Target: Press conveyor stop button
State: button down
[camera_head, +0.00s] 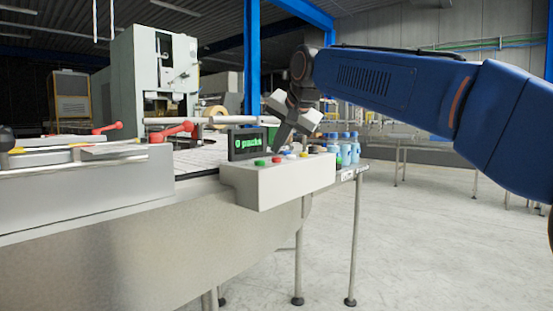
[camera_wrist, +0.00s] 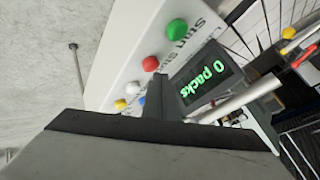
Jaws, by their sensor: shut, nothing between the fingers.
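The grey control box (camera_head: 278,185) stands at the end of the conveyor with a row of coloured buttons on top. A green button (camera_head: 260,162) and a red button (camera_head: 276,160) are at its left end in the head view. The wrist view shows the green button (camera_wrist: 176,29), red button (camera_wrist: 151,63), yellow button (camera_wrist: 133,87), white button (camera_wrist: 120,104) and part of a blue one. The lettering is only partly legible, so I cannot read which button is stop. My gripper (camera_head: 281,143) is shut and empty, pointing down over the box; its fingers (camera_wrist: 156,85) appear close to the red button.
A dark display (camera_head: 248,142) reading "0 packs" stands behind the buttons. Several blue bottles (camera_head: 346,150) stand just right of the box. Conveyor rails with red handles (camera_head: 175,131) lie to the left. The floor at front right is clear.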

aim_at(279, 160)
jog(key=shift+r, duration=0.35)
jog(key=shift+r, duration=0.1)
jog(key=shift+r, duration=2.4)
jog(key=s+d+f+n+g+h, duration=0.1)
jog(key=s+d+f, duration=0.7)
jog(key=d+f, duration=0.15)
jog(key=s+d+f+n+h, duration=0.1)
jog(key=s+d+f+h, duration=0.1)
jog(key=s+d+f, duration=1.15)
jog(key=s+f, duration=0.2)
jog(key=f, duration=0.3)
jog(key=s+d+f+n+g+h, duration=0.1)
jog(key=s+d+f, duration=0.3)
jog(key=s+f, duration=0.3)
jog(key=s+d+f+g, duration=0.1)
jog(key=s+d+f, duration=0.3)
jog(key=s+f, duration=0.3)
notch_tip(279, 160, down, 4)
jog(key=shift+s+d+f, duration=0.1)
jog(key=shift+s+d, duration=0.1)
jog(key=shift+d, duration=0.15)
